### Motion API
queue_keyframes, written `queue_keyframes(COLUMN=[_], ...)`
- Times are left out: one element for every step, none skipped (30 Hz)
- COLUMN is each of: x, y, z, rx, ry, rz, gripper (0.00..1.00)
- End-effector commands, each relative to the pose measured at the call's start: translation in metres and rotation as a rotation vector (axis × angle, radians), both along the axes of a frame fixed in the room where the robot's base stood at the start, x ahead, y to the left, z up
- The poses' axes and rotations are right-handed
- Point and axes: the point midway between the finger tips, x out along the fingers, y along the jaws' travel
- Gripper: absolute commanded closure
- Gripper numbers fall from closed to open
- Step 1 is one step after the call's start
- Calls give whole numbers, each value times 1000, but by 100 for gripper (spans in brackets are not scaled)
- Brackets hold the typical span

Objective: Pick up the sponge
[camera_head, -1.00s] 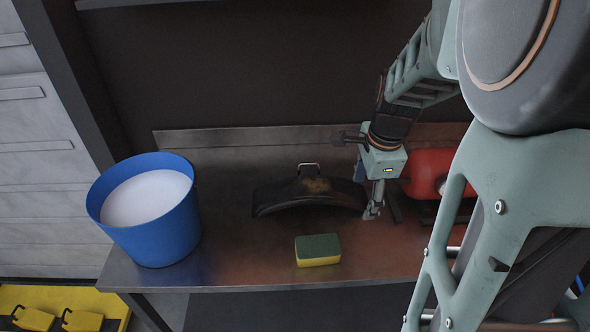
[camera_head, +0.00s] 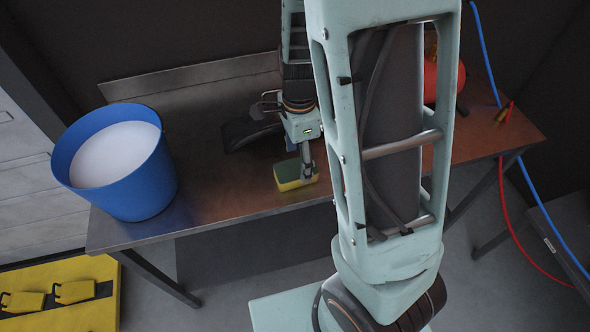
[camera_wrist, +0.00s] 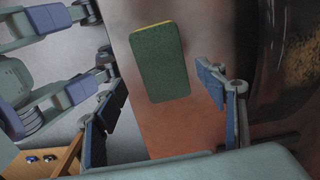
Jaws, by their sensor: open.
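The sponge (camera_head: 290,174) is a block with a green top and yellow sides. It lies flat on the metal workbench (camera_head: 215,200), near the front edge. In the wrist view the sponge (camera_wrist: 160,62) shows its green face, with a thin yellow edge at the top. My gripper (camera_head: 305,172) points down at the sponge's right part in the head view. In the wrist view my gripper (camera_wrist: 163,95) is open, its blue-padded fingers to the left and right of the sponge, with gaps on both sides. Whether the fingertips reach down beside the sponge is unclear.
A blue bucket (camera_head: 128,188) with white contents stands left on the bench. A dark curved part (camera_head: 245,132) lies behind the sponge, close to my gripper. A red object (camera_head: 456,80) is at the back right, partly behind my arm. Bare bench lies between bucket and sponge.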

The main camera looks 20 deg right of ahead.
Motion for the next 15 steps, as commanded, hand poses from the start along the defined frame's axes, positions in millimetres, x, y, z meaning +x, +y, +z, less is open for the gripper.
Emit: queue_keyframes(x=[0,0,0,1,1,2,2,3,3,3,3,3,3,3,4], y=[0,0,1,1,2,3,3,4,4,4,4,4,4,4,4], z=[-3,-6,-10,-13,-17,-23,-27,-31,-36,-41,-44,-48,-50,-51,-52], rx=[0,0,-1,-1,-1,-1,-1,-1,-1,-1,-1,-1,-1,0,0], ry=[1,2,2,3,4,4,4,4,4,4,3,2,2,2,1], rz=[-1,-1,-1,-1,-1,-2,-1,-1,-3,-3,-2,-1,-1,-1,-2], gripper=[35,35,35,35,35,35,35,35,35,35,35,35,35,35,35])
